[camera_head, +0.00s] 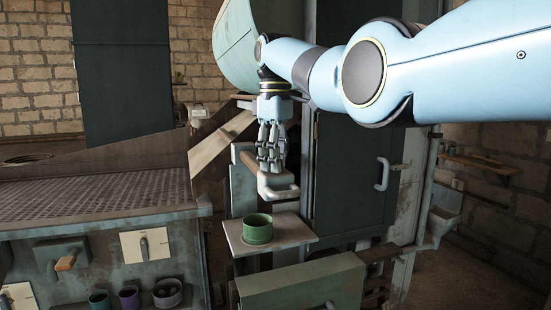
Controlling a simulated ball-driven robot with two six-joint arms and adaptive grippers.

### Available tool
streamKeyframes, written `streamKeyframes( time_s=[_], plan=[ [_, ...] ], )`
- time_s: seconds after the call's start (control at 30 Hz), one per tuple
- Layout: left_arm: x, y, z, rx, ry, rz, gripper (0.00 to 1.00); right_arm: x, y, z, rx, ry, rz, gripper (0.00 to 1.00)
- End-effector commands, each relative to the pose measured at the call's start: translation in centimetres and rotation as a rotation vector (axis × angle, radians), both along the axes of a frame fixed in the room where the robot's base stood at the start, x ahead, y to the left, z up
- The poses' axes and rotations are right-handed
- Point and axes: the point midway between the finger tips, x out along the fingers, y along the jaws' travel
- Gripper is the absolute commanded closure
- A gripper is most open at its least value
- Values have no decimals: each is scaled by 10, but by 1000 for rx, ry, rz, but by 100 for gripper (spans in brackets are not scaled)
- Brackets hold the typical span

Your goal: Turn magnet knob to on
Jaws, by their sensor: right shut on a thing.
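My right gripper (270,167) points down from the arm that comes in from the right. No readable label marks the magnet knob. A white panel with a small grey knob (144,247) is on the front of the bench at the left, away from my gripper. A second white panel with a knob (14,297) shows at the lower left, cut by the picture edge. I cannot tell which is the magnet knob. My left gripper is not in view.
A green cup (257,229) stands on the small shelf (298,231) below my right gripper. Several cups sit low at the left, among them a purple one (129,298). A wooden-handled lever (66,263) sticks out of the bench front. A dark cabinet door (352,170) stands right of the gripper.

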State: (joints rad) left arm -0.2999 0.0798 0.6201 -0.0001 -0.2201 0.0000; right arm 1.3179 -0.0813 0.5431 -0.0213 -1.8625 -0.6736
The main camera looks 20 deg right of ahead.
Motion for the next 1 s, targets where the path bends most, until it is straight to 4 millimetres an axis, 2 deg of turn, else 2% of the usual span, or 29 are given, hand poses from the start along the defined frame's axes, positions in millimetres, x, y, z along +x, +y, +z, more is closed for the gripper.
streamKeyframes(
  time_s=[0.3,0.73,0.77,0.9,1.0],
  plan=[
    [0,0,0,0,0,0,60,0,0,0,1,-1,81,100],
    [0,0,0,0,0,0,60,0,0,0,1,-1,90,100],
    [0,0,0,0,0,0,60,0,0,0,1,-1,90,70],
    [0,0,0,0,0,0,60,0,0,0,1,-1,89,51],
    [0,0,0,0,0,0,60,0,0,0,1,-1,89,49]
  ],
)
